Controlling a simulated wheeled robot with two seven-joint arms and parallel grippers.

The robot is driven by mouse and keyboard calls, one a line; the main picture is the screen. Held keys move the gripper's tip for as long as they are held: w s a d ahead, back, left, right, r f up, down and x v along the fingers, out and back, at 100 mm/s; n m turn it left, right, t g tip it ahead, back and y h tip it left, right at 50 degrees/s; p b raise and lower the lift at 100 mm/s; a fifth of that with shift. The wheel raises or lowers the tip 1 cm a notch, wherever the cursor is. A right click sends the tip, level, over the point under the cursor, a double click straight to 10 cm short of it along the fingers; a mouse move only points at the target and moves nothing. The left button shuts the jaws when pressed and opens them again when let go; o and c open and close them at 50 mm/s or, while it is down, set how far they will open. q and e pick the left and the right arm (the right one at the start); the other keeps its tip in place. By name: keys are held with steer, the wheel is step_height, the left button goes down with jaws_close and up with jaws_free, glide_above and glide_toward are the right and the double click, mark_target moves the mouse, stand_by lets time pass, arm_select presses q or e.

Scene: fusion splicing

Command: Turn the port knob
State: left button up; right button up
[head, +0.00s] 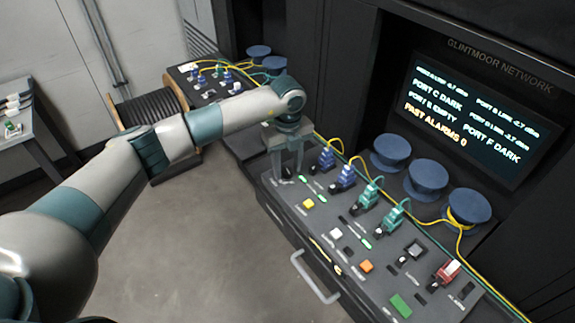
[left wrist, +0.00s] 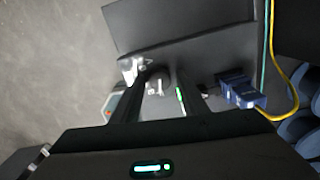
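The port panel (head: 322,229) is a dark sloped console with a row of ports, coloured plugs, small knobs and lit green marks. My left gripper (head: 287,172) points down over its far left end, with the fingers apart. In the left wrist view my left gripper (left wrist: 160,90) has a finger on each side of a small dark knob with a pale pointer (left wrist: 155,87). I cannot tell whether either finger touches it. A blue plug (head: 325,158) stands just right of the gripper, and it also shows in the left wrist view (left wrist: 243,92). My right gripper is out of view.
A screen (head: 470,110) above the panel reads ports C and F dark, port E empty. Blue spools (head: 428,178) sit behind. A drawer handle (head: 313,280) juts from the front.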

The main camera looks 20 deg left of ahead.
arm_select(q)
steer(key=c, duration=0.8)
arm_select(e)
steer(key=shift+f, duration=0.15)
